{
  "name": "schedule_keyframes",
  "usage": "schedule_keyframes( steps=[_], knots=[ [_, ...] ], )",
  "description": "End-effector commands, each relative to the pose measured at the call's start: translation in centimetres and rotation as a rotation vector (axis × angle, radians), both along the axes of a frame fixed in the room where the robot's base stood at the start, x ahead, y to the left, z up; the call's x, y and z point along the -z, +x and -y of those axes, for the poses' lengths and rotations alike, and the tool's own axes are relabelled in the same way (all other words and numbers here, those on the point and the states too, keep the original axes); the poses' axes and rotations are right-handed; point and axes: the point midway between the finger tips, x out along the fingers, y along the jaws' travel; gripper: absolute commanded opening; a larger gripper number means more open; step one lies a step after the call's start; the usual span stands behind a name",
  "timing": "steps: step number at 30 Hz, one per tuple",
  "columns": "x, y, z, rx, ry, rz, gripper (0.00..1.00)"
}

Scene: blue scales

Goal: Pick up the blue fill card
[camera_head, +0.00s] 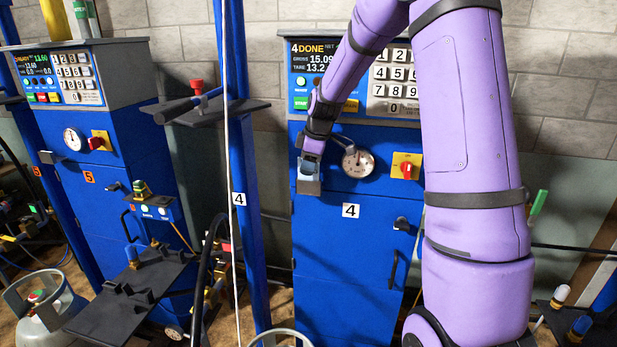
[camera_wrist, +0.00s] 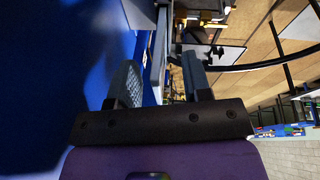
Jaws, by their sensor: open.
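I cannot clearly make out the blue fill card in either view. My gripper (camera_head: 309,165) is at the left front edge of the blue station marked 4 (camera_head: 345,255), just above a small grey holder (camera_head: 307,187). My fingers hide what may be in that holder. In the wrist view my gripper (camera_wrist: 160,82) has its two grey-blue fingers apart. A thin grey edge (camera_wrist: 158,52) shows between them, and I see no card clearly held.
A pressure gauge (camera_head: 357,162) and a red knob on a yellow plate (camera_head: 406,167) sit right of my gripper. A blue post (camera_head: 243,210) with a dark shelf (camera_head: 222,110) stands to the left. Station 5 (camera_head: 105,190) and a gas cylinder (camera_head: 42,305) are further left.

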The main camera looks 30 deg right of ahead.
Motion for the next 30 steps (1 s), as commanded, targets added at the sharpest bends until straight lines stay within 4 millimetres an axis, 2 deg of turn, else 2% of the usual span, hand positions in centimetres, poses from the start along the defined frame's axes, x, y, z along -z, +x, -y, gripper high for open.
schedule_keyframes(
  steps=[2,3,8,9,23,30],
  knots=[
    [0.0,0.0,0.0,0.000,0.000,0.000,0.45],
    [0.0,0.0,0.0,0.000,0.000,0.000,0.40],
    [0.0,0.0,0.0,0.000,0.000,0.000,0.03],
    [0.0,0.0,0.0,0.000,0.000,0.000,0.00],
    [-0.2,0.1,0.1,-0.001,-0.003,0.003,0.00],
    [-1.1,0.4,-0.4,0.000,-0.003,0.007,0.00]
  ],
)
